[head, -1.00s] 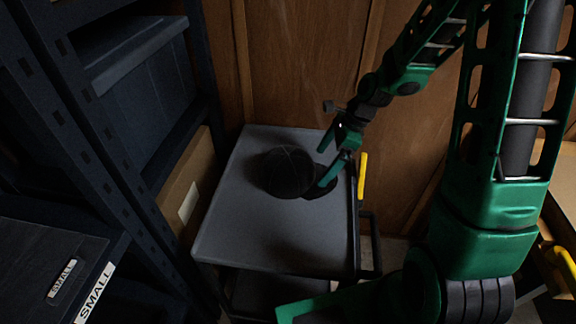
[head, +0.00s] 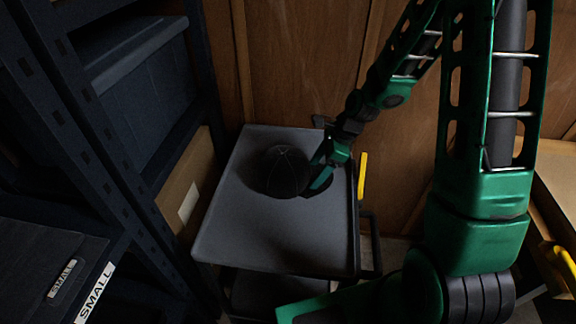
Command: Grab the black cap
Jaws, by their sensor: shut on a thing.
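The black cap (head: 282,172) lies on the grey top tray of a cart (head: 255,240), crown up, with its brim toward the right. My gripper (head: 318,178) comes down from the upper right and is at the cap's right side, by the brim. Its green fingers are shut on the cap's brim. Part of the brim is hidden behind the fingers. I cannot tell whether the cap is lifted off the tray.
A dark shelf rack with bins (head: 140,90) stands close on the left, with a cardboard box (head: 188,190) beside the cart. A wooden wall (head: 300,60) is behind. A yellow handle (head: 362,176) is at the cart's right edge. The tray's front is clear.

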